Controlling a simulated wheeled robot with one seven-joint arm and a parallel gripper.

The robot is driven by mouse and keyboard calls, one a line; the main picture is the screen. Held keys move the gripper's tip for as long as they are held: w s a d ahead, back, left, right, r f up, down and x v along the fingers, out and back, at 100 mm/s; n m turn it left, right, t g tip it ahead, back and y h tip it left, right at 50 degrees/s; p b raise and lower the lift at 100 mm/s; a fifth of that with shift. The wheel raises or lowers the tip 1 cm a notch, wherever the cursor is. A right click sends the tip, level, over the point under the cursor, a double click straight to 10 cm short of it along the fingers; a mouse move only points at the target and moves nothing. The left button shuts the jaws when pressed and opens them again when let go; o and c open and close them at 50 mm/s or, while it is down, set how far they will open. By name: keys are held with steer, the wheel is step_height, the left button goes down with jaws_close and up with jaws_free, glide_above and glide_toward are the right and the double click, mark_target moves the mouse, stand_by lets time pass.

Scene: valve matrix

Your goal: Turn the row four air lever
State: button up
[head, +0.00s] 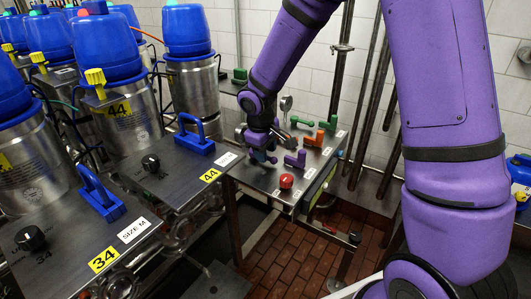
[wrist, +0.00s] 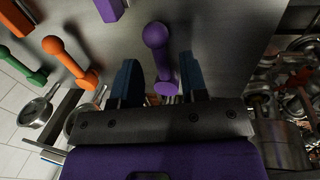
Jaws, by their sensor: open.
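The lever panel (head: 262,177) is a grey metal plate with coloured levers. One purple lever (wrist: 157,45) with a round knob lies between my gripper's two blue fingers in the wrist view. My gripper (wrist: 160,68) is open, with one finger on each side of that lever; I cannot tell whether either touches it. In the head view my gripper (head: 262,152) is at the left part of the panel and partly hides that lever. A second purple lever (head: 295,160) stands to its right. The row labels on the panel are too small to read.
Green (wrist: 22,62) and orange (wrist: 70,60) levers stand to the left in the wrist view. A red knob (head: 286,181) is at the panel's front. Steel canisters with blue lids (head: 190,30) and plates with blue handles (head: 194,134) stand to the left.

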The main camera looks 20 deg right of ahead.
steer(key=shift+f, duration=0.5)
jaws_close()
steer(key=shift+d, duration=0.1)
